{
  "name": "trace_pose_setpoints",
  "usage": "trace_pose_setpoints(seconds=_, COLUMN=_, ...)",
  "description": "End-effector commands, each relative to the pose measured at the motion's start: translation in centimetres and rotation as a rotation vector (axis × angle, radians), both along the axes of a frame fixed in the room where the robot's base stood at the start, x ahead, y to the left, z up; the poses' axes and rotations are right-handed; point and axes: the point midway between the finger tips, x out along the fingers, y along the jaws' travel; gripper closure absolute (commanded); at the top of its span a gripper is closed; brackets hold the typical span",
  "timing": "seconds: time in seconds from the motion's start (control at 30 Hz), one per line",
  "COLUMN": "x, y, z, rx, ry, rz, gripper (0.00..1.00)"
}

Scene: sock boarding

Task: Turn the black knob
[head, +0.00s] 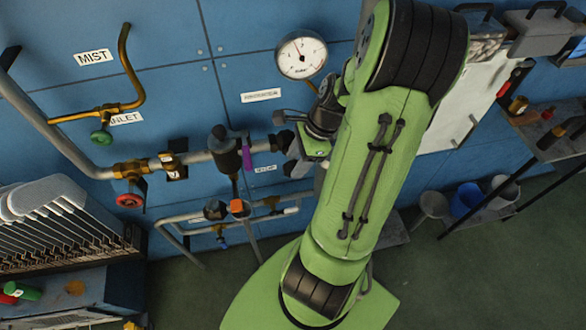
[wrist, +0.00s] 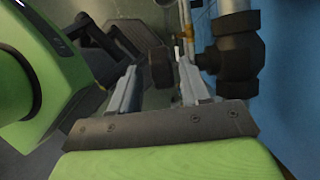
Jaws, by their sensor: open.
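The black knob (wrist: 160,68) shows in the wrist view between the two grey fingers of my gripper (wrist: 157,80). The fingers stand apart, one on each side of the knob. I cannot tell whether either finger touches it. To the knob's right is a black valve body (wrist: 238,55) on a grey pipe. In the head view my gripper (head: 293,158) is at the right end of the horizontal pipe, beside a black fitting (head: 283,141). My arm and gripper partly hide that area, and I cannot make out the knob clearly there.
A blue panel wall (head: 180,80) carries a gauge (head: 301,55), a red handwheel (head: 129,200), a green handwheel (head: 101,137) and a black cylindrical unit (head: 225,152). Lower pipes (head: 185,218) stick out beneath. A rack (head: 60,220) stands at left, with buckets (head: 467,200) at right.

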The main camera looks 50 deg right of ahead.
Motion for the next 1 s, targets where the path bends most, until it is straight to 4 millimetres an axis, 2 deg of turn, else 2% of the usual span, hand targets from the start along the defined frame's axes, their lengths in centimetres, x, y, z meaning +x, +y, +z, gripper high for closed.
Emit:
trace_pose_setpoints(seconds=0.03, x=0.2, y=0.3, z=-1.1, rx=0.002, ry=0.001, rz=0.002, gripper=0.53)
trace_pose_setpoints(seconds=0.13, x=0.5, y=0.7, z=-2.1, rx=0.001, ry=0.0, rz=0.001, gripper=0.53)
trace_pose_setpoints(seconds=0.43, x=0.6, y=0.8, z=-2.3, rx=-0.002, ry=-0.001, rz=0.001, gripper=0.53)
trace_pose_setpoints(seconds=0.73, x=0.6, y=0.8, z=-2.3, rx=-0.002, ry=-0.001, rz=0.001, gripper=0.98)
trace_pose_setpoints(seconds=0.77, x=0.6, y=0.8, z=-2.3, rx=-0.002, ry=-0.001, rz=0.001, gripper=1.0)
trace_pose_setpoints(seconds=1.0, x=0.6, y=0.9, z=-2.3, rx=-0.018, ry=0.009, rz=0.003, gripper=1.0)
